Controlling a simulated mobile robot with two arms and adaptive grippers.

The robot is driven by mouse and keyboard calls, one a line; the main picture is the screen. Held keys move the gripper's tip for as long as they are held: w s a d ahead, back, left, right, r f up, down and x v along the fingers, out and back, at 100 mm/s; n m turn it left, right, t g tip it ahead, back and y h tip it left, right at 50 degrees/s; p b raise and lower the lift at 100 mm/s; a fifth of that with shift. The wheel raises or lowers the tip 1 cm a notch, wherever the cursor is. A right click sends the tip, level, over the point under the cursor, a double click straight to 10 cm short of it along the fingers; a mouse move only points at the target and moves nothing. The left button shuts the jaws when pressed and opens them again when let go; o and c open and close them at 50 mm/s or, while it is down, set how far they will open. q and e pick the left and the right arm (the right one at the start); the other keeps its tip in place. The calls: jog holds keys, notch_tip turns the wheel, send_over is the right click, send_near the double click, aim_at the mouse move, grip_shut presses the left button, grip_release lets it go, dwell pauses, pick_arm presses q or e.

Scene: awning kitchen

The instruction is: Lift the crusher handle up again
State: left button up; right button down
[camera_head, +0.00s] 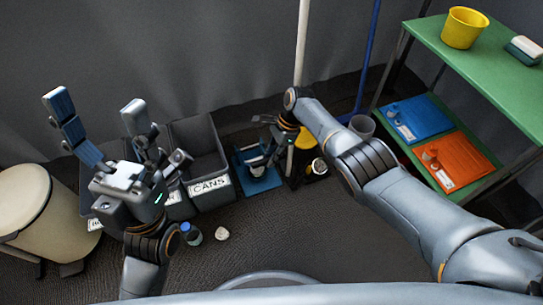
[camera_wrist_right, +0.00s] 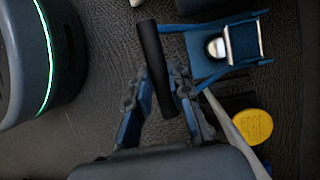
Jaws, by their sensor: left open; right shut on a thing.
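The can crusher (camera_head: 258,178) is a blue frame on the floor beside the bin marked CANS. In the right wrist view the blue crusher frame (camera_wrist_right: 224,66) lies at upper right, with a shiny round metal part inside it. My right gripper (camera_head: 274,142) is above the crusher. In the right wrist view my right gripper (camera_wrist_right: 160,92) is shut on the black crusher handle (camera_wrist_right: 155,62), which passes between its blue fingers. The handle's joint to the frame is partly hidden. My left gripper (camera_head: 98,110) is open and empty, raised over the bins at left.
Grey bins, one the CANS bin (camera_head: 208,190), stand left of the crusher. A beige trash can (camera_head: 40,215) is at far left. A bottle (camera_head: 190,234) and a small pale object (camera_head: 222,233) lie on the floor. A green shelf (camera_head: 480,65) stands at right.

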jog(key=c, duration=1.2)
grip_release()
jog(key=shift+w+a+f, duration=0.15)
jog(key=shift+w, duration=0.1)
jog(key=v, duration=1.2)
jog(key=shift+s, duration=0.15)
